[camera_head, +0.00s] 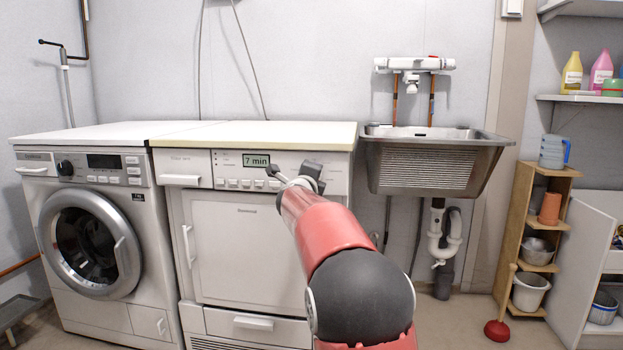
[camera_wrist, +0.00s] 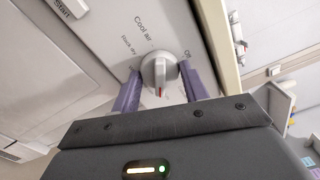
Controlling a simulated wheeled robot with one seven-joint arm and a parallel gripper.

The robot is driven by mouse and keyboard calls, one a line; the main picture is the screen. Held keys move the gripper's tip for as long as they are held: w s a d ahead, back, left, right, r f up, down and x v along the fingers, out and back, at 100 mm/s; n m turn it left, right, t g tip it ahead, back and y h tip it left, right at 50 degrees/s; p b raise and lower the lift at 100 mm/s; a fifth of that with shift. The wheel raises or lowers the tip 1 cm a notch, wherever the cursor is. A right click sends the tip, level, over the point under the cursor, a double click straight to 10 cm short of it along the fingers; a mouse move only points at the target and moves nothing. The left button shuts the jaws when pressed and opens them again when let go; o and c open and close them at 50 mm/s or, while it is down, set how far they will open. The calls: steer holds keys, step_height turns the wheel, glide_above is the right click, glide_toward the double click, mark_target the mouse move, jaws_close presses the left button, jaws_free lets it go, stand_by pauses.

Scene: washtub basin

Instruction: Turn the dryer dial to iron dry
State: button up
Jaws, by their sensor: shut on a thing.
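The dryer (camera_head: 250,250) is the white machine in the middle of the head view, with "7 min" on its display (camera_head: 256,160). Its round grey dial (camera_wrist: 158,68) shows in the wrist view, with a red mark on the side facing my gripper. Labels "Cool air", "Rack dry" and "Off" are readable around it; an iron dry label cannot be made out. My gripper (camera_wrist: 162,80) has its two purple fingers on either side of the dial, shut on it. In the head view my gripper (camera_head: 300,178) is at the right of the panel and hides the dial.
A washing machine (camera_head: 92,245) stands left of the dryer. A metal sink (camera_head: 432,165) hangs on the wall to the right. Farther right are a wooden shelf (camera_head: 530,225) and a red plunger (camera_head: 498,328). A row of buttons (camera_head: 240,184) lies below the display.

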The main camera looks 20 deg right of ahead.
steer(key=o, duration=1)
steer(key=shift+f, duration=0.1)
steer(key=shift+b+v, duration=0.4)
steer(key=shift+v, duration=3.5)
